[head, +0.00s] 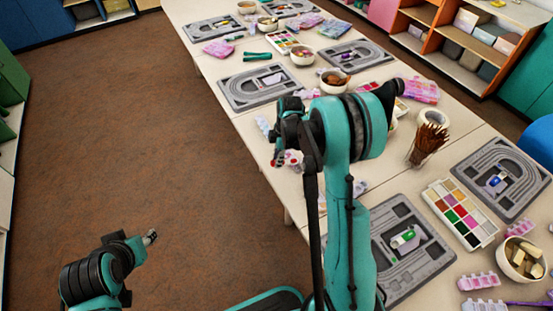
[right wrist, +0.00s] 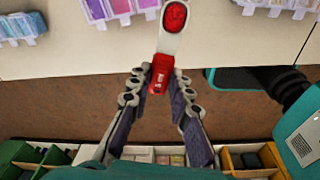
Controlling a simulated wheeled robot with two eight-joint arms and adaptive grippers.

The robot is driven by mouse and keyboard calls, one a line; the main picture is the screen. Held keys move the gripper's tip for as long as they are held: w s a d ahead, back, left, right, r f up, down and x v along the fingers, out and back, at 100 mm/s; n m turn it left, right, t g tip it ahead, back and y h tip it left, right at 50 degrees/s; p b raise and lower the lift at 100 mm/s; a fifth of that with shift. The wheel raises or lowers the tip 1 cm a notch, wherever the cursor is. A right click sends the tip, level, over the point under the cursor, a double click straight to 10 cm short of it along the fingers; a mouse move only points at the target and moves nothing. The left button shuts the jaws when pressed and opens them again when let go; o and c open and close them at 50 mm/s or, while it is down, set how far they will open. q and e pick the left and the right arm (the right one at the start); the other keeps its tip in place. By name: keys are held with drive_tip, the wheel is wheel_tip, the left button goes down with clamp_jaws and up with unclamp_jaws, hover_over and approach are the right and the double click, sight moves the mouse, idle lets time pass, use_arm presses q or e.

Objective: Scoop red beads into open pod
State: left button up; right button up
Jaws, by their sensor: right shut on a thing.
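My right gripper (right wrist: 159,80) is shut on the red handle of a scoop (right wrist: 160,68). The scoop's pale bowl holds red beads (right wrist: 174,16) and points to the top of the right wrist view, over the table edge. A pink and purple pod strip (right wrist: 120,8) lies just left of the bowl, cut off by the frame. In the head view my right gripper (head: 287,142) is at the table's left edge, mostly behind my arm, with a bit of the red and white scoop (head: 293,157) below it. I cannot tell which pod is open. My left gripper (head: 150,237) is over the floor, away from the table.
Another pod strip (right wrist: 22,28) lies at the wrist view's left, one more (right wrist: 285,5) at its right. Grey bead boards (head: 260,87), a colour tray (head: 462,212), bowls (head: 522,260) and a cup of brown sticks (head: 427,145) crowd the table. The floor left is clear.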

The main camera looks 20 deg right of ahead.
drive_tip(key=shift+d+f+y+b, duration=0.2)
drive_tip(key=shift+f+b, duration=0.1)
drive_tip(key=shift+f, duration=0.25)
drive_tip(key=shift+d+f+y+b, duration=0.15)
drive_tip(key=shift+f+b, duration=0.15)
drive_tip(key=shift+f, duration=0.2)
drive_tip(key=shift+d+r+t+y+p, duration=0.3)
drive_tip(key=shift+d+r+y, duration=0.1)
drive_tip(key=shift+r+y, duration=0.3)
drive_tip(key=shift+s+d+r+y, duration=0.15)
drive_tip(key=shift+d+y, duration=0.1)
drive_tip(key=shift+y, duration=0.2)
drive_tip(key=shift+d+r+y, duration=0.2)
drive_tip(key=shift+r+y, duration=0.15)
drive_tip(key=shift+y, duration=0.35)
drive_tip(key=shift+t, duration=0.3)
drive_tip(key=shift+d+r+y+b, duration=0.15)
drive_tip(key=shift+y+b, duration=0.25)
drive_tip(key=shift+r, duration=0.1)
